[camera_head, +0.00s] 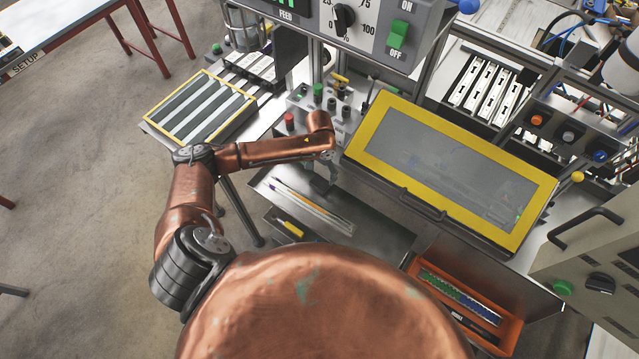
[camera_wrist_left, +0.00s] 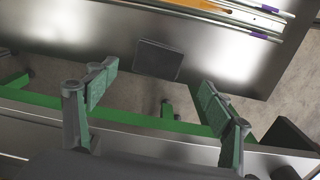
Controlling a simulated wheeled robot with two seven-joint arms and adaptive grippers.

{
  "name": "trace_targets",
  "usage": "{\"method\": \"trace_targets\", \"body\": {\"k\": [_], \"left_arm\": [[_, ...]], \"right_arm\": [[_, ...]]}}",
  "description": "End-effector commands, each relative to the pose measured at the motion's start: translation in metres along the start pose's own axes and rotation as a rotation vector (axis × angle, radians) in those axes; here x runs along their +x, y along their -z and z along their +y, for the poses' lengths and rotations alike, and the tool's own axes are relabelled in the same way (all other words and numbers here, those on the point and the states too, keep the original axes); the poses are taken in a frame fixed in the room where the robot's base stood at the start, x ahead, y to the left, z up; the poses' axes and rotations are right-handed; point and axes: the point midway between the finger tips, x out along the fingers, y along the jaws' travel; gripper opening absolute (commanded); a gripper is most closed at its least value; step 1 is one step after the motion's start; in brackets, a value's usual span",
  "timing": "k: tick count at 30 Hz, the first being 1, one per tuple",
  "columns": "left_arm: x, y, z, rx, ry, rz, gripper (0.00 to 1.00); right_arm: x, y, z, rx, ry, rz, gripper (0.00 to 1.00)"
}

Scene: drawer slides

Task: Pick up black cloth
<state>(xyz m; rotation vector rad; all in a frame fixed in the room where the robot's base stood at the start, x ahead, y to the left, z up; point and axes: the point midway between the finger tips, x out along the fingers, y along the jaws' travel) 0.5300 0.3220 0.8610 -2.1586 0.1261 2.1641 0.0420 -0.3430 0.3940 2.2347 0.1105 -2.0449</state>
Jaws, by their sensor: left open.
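The black cloth (camera_wrist_left: 158,60) is a small dark folded square on the metal tray, near the tray's edge. It also shows in the head view (camera_head: 321,186), just below my left gripper. The fingers do not appear to touch the cloth. My right gripper is in neither view.
A yellow-framed clear cover (camera_head: 450,165) stands at the right. A control block with knobs (camera_head: 330,100) is behind the gripper. An orange bin (camera_head: 425,268) is at lower right.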

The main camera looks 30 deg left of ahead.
Motion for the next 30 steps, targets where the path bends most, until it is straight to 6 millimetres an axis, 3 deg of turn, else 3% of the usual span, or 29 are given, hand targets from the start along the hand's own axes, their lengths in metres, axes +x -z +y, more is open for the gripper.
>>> {"method": "trace_targets", "body": {"k": [13, 21, 30], "left_arm": [[0.054, 0.005, 0.003, 0.001, 0.0, 0.002, 0.75], [0.058, 0.005, 0.003, 0.002, 0.001, 0.002, 0.75], [0.058, 0.005, 0.003, 0.003, 0.001, 0.002, 0.55]], "right_arm": [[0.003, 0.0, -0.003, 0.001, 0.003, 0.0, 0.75], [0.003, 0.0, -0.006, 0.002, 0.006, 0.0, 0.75], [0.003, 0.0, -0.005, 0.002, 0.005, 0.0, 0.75]]}}
